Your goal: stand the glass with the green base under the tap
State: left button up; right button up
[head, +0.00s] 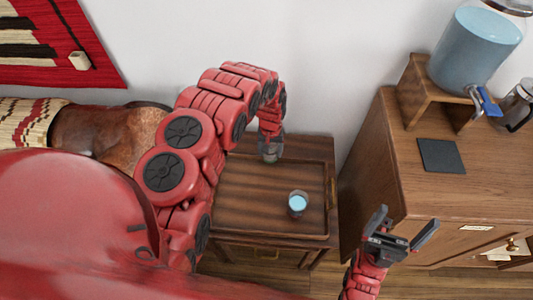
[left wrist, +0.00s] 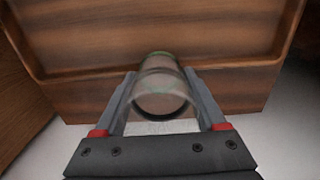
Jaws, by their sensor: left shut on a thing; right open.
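The clear glass with the green base (left wrist: 160,90) is between the fingers of my left gripper (left wrist: 163,108) in the left wrist view. My left gripper is shut on it; in the head view the glass (head: 270,153) shows at the tray's back edge. I cannot tell whether its base touches the tray. The tap (head: 484,100) has a blue handle and sticks out from the blue water dispenser (head: 474,50) on a wooden stand (head: 415,88). A dark square mat (head: 440,156) lies in front of it. My right gripper (head: 402,233) is open and empty near the cabinet's front left corner.
A second glass with a light blue inside (head: 297,204) stands on the wooden tray (head: 250,231), on a low side table. The wooden cabinet (head: 395,178) with the dispenser is higher, across a gap. A dark glass jug (head: 519,104) stands right of the tap.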

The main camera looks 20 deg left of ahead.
pick_arm(q)
jog(key=shift+w+a+f, duration=0.1)
jog(key=shift+w+a, duration=0.65)
jog(key=shift+w, duration=0.15)
jog(key=shift+w+a+f, duration=0.1)
jog(key=shift+w+a, duration=0.6)
jog(key=shift+w, duration=0.2)
jog(key=shift+f+b, duration=0.45)
jog(key=shift+f, duration=1.3)
jog(key=shift+f, duration=0.1)
jog(key=o, duration=1.5)
jog(key=shift+o, duration=0.2)
